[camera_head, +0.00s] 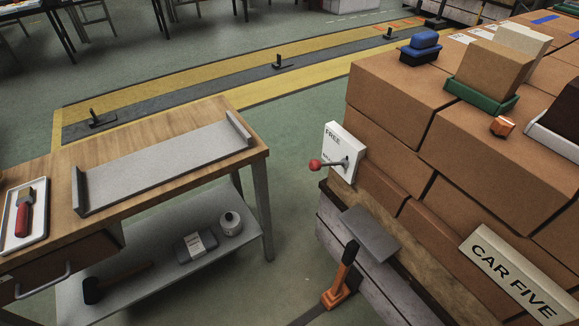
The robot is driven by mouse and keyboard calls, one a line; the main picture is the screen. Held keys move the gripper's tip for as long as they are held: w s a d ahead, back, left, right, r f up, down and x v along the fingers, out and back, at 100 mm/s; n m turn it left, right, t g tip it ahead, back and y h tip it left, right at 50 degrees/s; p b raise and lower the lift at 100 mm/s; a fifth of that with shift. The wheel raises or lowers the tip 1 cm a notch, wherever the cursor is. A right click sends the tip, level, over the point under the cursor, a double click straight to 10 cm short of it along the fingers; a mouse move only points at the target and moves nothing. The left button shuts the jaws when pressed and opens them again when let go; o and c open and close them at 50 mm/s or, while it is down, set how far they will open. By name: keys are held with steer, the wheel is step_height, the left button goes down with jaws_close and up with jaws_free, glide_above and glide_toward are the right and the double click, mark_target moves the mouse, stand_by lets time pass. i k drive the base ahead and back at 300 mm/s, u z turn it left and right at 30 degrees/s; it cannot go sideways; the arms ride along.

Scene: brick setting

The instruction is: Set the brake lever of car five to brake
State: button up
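The brake lever (315,164) has a red ball knob on a short dark shaft. It juts left from a white plate (349,143) on the near left side of the brick stack. The plate reads FREE at its top; a lower label is mostly hidden behind the knob and shaft. The lever looks roughly level in the picture; I cannot tell its exact setting. A sign reading CAR FIVE (514,277) leans on the same stack at the lower right. My gripper is not in view.
A wooden workbench (190,119) with a grey tray stands left, across a floor gap. A grey step (371,233) juts out below the plate. An orange and black upright handle (343,272) stands below it. Bricks (393,82) bear a blue block and green-based block.

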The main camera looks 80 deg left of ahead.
mark_target(314, 165)
steer(key=u, duration=3.45)
steer(key=k, duration=1)
steer(key=z, duration=0.85)
steer(key=i, duration=1.35)
steer(key=z, duration=0.05)
